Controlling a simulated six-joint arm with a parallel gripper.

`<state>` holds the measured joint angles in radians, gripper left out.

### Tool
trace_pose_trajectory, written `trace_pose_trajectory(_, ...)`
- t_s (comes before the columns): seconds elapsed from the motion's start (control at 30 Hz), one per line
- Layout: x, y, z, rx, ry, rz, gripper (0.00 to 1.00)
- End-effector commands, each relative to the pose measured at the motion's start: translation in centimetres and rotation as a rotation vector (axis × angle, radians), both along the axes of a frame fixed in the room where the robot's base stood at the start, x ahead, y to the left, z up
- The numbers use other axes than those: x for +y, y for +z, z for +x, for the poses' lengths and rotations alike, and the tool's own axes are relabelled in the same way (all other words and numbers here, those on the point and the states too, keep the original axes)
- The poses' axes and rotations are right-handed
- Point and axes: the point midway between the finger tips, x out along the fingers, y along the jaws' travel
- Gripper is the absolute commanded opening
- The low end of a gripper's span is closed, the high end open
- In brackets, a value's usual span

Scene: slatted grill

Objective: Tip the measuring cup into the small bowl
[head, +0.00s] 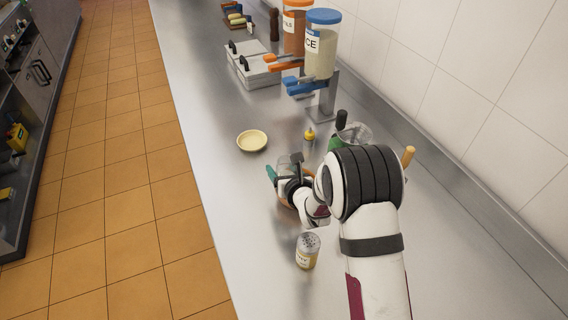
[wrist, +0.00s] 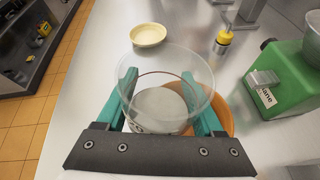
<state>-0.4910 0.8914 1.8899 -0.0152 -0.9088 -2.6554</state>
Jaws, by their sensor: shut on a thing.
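My gripper (wrist: 160,84) is shut on the clear measuring cup (wrist: 168,58), with a teal finger on either side of it. The cup looks roughly upright, its wide rim facing the wrist camera; a pale grey area shows at its bottom, and I cannot tell if that is contents. In the head view my gripper (head: 283,173) is over the counter, with the cup mostly hidden. A small pale yellow bowl (head: 252,141) stands apart from the cup, up and left of it; it also shows in the wrist view (wrist: 148,35). Its inside looks empty.
A terracotta bowl (wrist: 216,97) is partly hidden behind the cup. A yellow-capped bottle (head: 309,135) and a green appliance (wrist: 285,78) stand nearby. A shaker (head: 307,251) is nearer the front. Dispensers (head: 322,45) and white lidded boxes (head: 254,64) are farther back. Counter around the yellow bowl is clear.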

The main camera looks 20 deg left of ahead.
Motion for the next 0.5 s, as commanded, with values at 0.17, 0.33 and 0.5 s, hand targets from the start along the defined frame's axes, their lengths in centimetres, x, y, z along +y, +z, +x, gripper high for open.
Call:
trace_pose_trajectory(0.17,0.5,0.2,-0.9,0.186,0.0,0.115,0.11)
trace_pose_trajectory(0.33,1.1,0.2,-1.8,0.415,0.0,0.254,0.11)
trace_pose_trajectory(0.5,1.5,0.9,-2.5,0.615,0.002,0.377,0.11)
